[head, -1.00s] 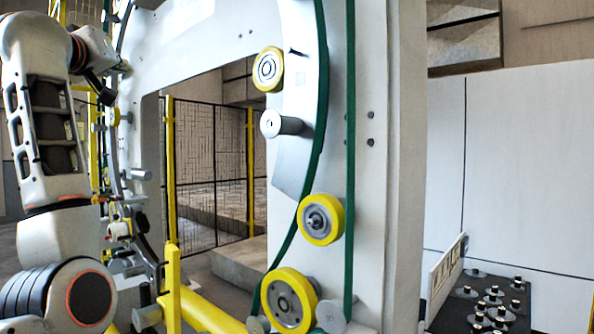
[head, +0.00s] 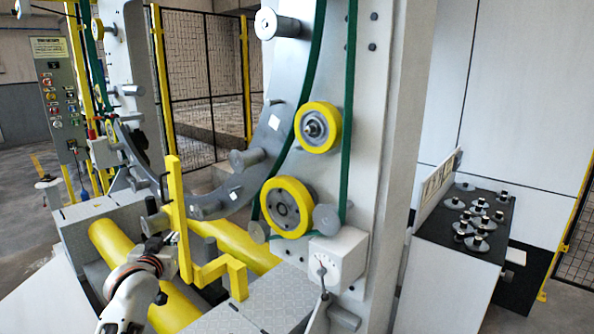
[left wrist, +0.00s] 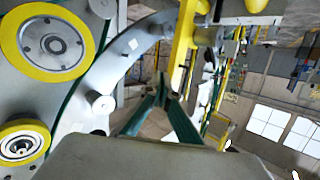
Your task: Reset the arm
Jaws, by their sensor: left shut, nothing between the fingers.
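My right gripper is in neither view.
The grey ring (head: 280,120), yellow-rimmed wheels (head: 288,207) and green belt (head: 347,130) stand right of my gripper. Yellow rollers (head: 118,255) lie low beside it. A control panel (head: 57,100) stands at far left, with open floor near it. A black-topped table (head: 468,225) is at right.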

